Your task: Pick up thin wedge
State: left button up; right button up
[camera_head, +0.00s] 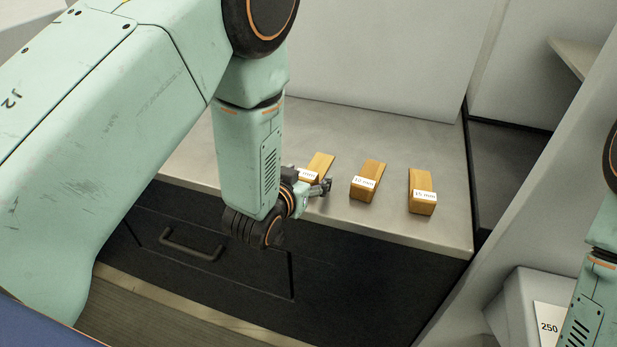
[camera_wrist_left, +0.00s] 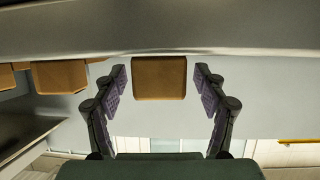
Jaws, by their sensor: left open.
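Three tan wooden wedges with white labels lie in a row on the metal counter (camera_head: 440,232). The leftmost, apparently the thin wedge (camera_head: 321,163), has its label partly hidden by my left gripper (camera_head: 321,188). The middle wedge (camera_head: 368,180) seems to read 10 mm and the right wedge (camera_head: 422,192) 15 mm. In the left wrist view, the thick end of the thin wedge (camera_wrist_left: 159,78) shows between the open fingers of my left gripper (camera_wrist_left: 160,92), with gaps on both sides. My right gripper is out of view.
In the left wrist view, the middle wedge (camera_wrist_left: 60,77) sits to the left of the fingers. A dark drawer front with a handle (camera_head: 190,246) lies below the counter. A pale wall (camera_head: 380,60) rises behind it. A box labelled 250 (camera_head: 535,310) stands at lower right.

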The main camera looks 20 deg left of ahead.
pick_arm(q)
jog(key=shift+w+d+f, duration=0.1)
jog(key=shift+w, duration=0.4)
jog(key=shift+c, duration=0.4)
jog(key=c, duration=1.2)
